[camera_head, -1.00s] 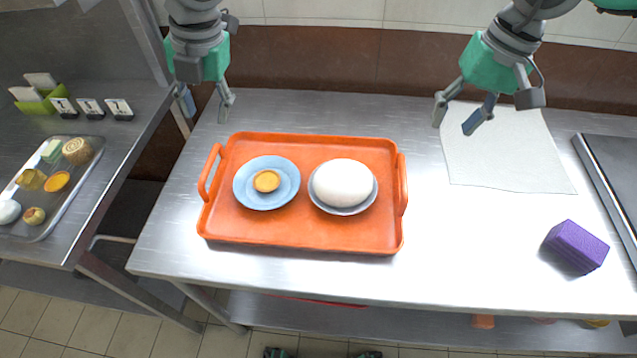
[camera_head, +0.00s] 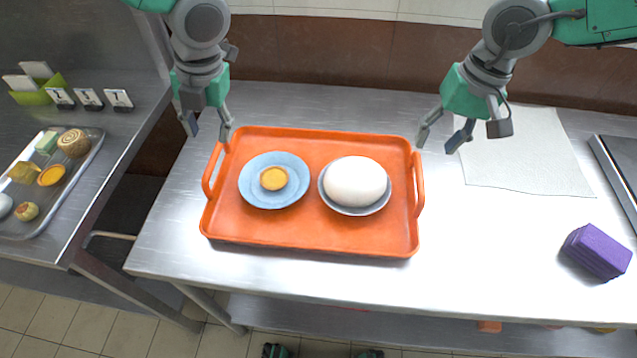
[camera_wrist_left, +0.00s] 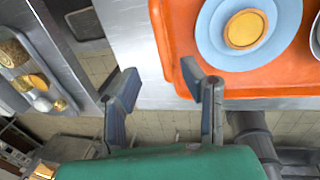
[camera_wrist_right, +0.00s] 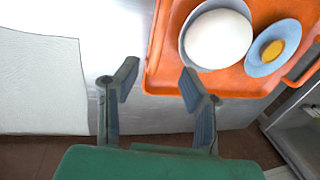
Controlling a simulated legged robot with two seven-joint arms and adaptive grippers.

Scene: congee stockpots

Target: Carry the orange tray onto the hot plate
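The orange tray (camera_head: 310,236) lies flat on the steel table, with a handle at each short end. On it are a blue plate (camera_head: 250,190) with a small yellow tart (camera_head: 273,178) and a bowl (camera_head: 350,210) with a large white bun (camera_head: 355,181). My left gripper (camera_head: 210,134) is open and empty above the tray's back left corner, near the left handle (camera_wrist_left: 160,40). My right gripper (camera_head: 440,144) is open and empty above the table, just behind and right of the right handle (camera_head: 418,185). No hot plate is clearly identifiable; a dark steel-edged slab (camera_head: 618,165) is partly visible at the right edge.
A purple block (camera_head: 597,252) sits on the table's front right. A white cloth (camera_head: 525,160) lies at the back right. A side counter at left holds a metal tray (camera_head: 60,205) of pastries, black-and-white cards (camera_head: 88,98) and a green holder (camera_head: 38,95). Bare table lies between tray and block.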

